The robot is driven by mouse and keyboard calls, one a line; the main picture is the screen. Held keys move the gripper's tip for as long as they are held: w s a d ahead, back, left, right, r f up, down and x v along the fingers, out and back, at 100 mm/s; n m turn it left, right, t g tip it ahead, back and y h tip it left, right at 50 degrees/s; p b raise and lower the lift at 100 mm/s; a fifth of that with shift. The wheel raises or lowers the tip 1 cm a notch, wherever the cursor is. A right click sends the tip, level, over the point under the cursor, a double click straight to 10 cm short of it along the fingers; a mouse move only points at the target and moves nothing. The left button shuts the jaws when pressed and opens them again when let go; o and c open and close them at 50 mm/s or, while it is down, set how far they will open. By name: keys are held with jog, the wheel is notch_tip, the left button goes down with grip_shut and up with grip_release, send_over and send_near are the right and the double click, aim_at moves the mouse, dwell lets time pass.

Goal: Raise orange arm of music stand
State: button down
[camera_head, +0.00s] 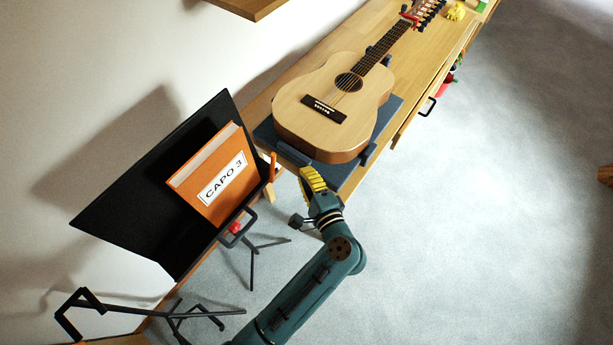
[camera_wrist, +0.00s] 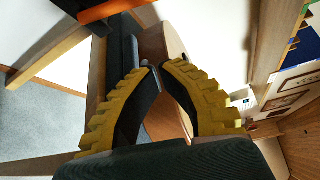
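The black music stand (camera_head: 130,205) stands at the left in the head view, holding an orange book marked CAPO 3 (camera_head: 215,178). A small orange arm (camera_head: 272,166) shows upright at the stand's right edge. My yellow gripper (camera_head: 306,172) is just right of the orange arm, apart from it, near the guitar's base. In the wrist view the fingers of my gripper (camera_wrist: 156,67) lean together, their tips nearly meeting, with nothing visibly held. An orange strip (camera_wrist: 112,9) crosses the top left there; I cannot tell whether it is the arm or the book.
An acoustic guitar (camera_head: 320,95) lies on a dark blue-grey support (camera_head: 386,122) on the long wooden bench (camera_head: 430,65), close beyond my gripper. Open grey floor (camera_head: 480,220) lies to the right.

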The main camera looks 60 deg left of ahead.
aim_at(272, 168)
jog(key=s+a, duration=0.3)
jog(key=a, duration=0.2)
jog(key=shift+a, duration=0.4)
jog(key=shift+s, duration=0.1)
